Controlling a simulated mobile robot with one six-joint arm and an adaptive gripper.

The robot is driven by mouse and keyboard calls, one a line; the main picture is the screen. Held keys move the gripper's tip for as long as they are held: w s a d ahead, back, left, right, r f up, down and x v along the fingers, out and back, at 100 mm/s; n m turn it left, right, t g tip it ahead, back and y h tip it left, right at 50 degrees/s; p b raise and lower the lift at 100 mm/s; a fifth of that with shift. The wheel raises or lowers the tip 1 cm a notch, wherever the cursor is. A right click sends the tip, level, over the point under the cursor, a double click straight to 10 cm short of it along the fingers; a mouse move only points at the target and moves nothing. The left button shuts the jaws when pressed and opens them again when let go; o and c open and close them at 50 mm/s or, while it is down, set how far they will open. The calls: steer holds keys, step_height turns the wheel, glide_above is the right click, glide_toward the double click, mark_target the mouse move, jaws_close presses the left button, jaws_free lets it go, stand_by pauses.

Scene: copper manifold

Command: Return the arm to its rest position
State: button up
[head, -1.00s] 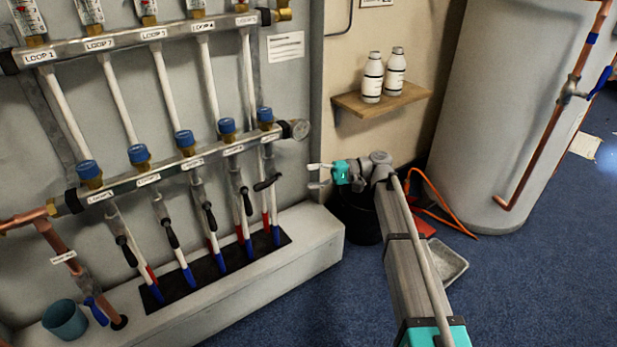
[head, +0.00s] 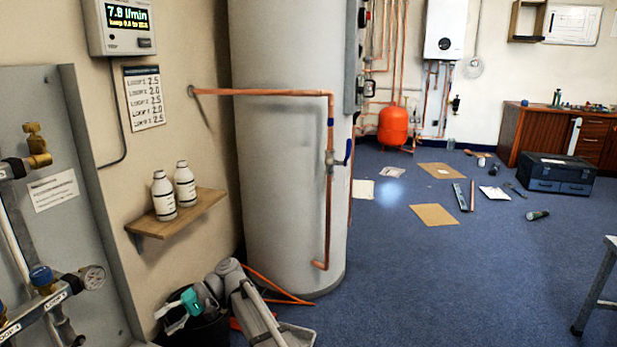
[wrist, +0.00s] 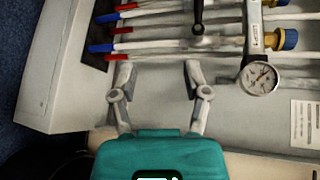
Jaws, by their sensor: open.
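My gripper (head: 168,318) is low at the left in the head view, in front of a dark bucket and below the wooden shelf. My arm (head: 252,318) runs from it to the bottom edge. In the wrist view my gripper (wrist: 157,78) has its two fingers spread apart with nothing between them. Beyond the fingers are the white pipes with red and blue ends (wrist: 160,32) and the round gauge (wrist: 260,78) of the manifold. The gauge also shows in the head view (head: 92,277).
The shelf (head: 205,212) holds two white bottles. A large grey cylinder (head: 285,190) with a copper pipe stands right of my arm. Blue floor is open to the right, with a toolbox (head: 545,172) and scattered items farther back.

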steer(key=w+d+m+t+h+p, duration=0.2)
steer(key=d+m+t+h+p, duration=0.4)
steer(key=d, duration=2.1)
steer(key=s+d+r+t+h+p, duration=0.25)
steer(key=d+p, duration=0.25)
steer(key=d, duration=0.7)
steer(key=s+d+r+t+h+p, duration=0.1)
steer(key=s+d+t+h+p, duration=0.3)
steer(key=d, duration=0.9)
step_height(320, 180, up, 37)
steer(key=w+g+y+p, duration=0.1)
steer(key=g+p, duration=0.1)
steer(key=p, duration=3.5)
steer(key=shift+w+a+p, duration=0.2)
steer(key=shift+p, duration=0.15)
steer(key=shift+a+f+g+y, duration=0.1)
steer(key=shift+g+y, duration=0.15)
